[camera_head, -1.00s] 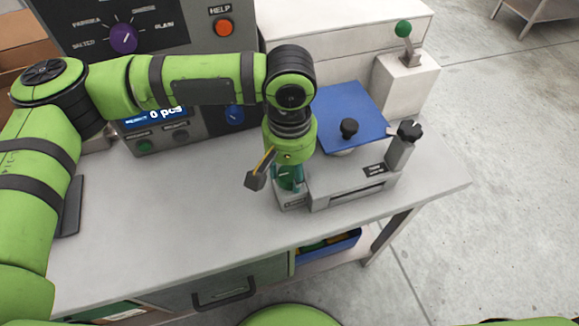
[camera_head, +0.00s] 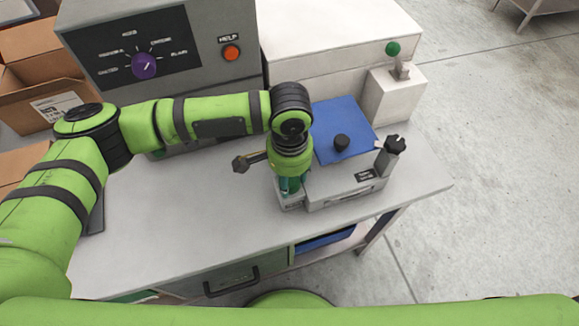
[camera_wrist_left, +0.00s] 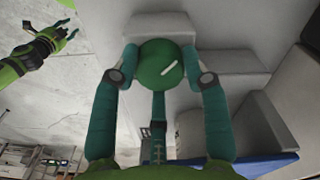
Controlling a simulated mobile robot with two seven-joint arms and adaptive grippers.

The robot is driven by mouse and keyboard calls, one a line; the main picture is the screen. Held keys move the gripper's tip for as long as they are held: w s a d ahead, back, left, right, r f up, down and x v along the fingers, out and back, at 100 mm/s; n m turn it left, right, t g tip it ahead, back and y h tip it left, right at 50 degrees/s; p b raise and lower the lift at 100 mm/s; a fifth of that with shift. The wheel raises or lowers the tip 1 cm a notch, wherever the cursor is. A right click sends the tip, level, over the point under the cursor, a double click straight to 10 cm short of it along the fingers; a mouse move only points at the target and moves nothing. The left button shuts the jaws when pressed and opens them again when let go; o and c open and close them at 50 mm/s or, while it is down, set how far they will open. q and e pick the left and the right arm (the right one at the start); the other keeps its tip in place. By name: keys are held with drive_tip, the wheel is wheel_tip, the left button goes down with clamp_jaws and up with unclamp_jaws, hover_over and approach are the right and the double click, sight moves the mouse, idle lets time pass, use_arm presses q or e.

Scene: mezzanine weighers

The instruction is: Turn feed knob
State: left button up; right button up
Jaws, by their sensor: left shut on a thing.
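In the head view my left gripper (camera_head: 290,187) points down over the small grey block (camera_head: 292,205) at the front left of the scale, and the knob is hidden there. My right gripper (camera_wrist_left: 62,30) shows small at the top left of the left wrist view, away from the bench. I cannot tell whether it is open.
The scale has a blue plate (camera_head: 343,117) with a black knob (camera_head: 342,143) and a black-topped post (camera_head: 393,148). Behind are a purple dial (camera_head: 145,66), an orange help button (camera_head: 231,53) and a green-balled lever (camera_head: 393,49). The bench top (camera_head: 190,225) is clear at front left.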

use_arm(q)
drive_tip(key=m+p, duration=0.3)
drive_tip(key=m, duration=0.2)
drive_tip(key=shift+s+m+p, duration=0.15)
drive_tip(key=shift+m+p, duration=0.15)
drive_tip(key=m+p, duration=0.1)
drive_tip(key=m, duration=0.2)
drive_tip(key=shift+m, duration=0.3)
drive_tip(key=m+p, duration=0.1)
drive_tip(key=m, duration=0.1)
drive_tip(key=shift+f+m, duration=0.1)
drive_tip(key=shift+m, duration=0.3)
drive_tip(key=m+p, duration=0.1)
drive_tip(key=m, duration=0.1)
drive_tip(key=shift+m, duration=0.3)
drive_tip(key=m, duration=0.3)
drive_tip(key=shift+m, duration=0.3)
drive_tip(key=m, duration=0.3)
drive_tip(key=shift+f+m, duration=0.1)
drive_tip(key=shift+m, duration=1.8)
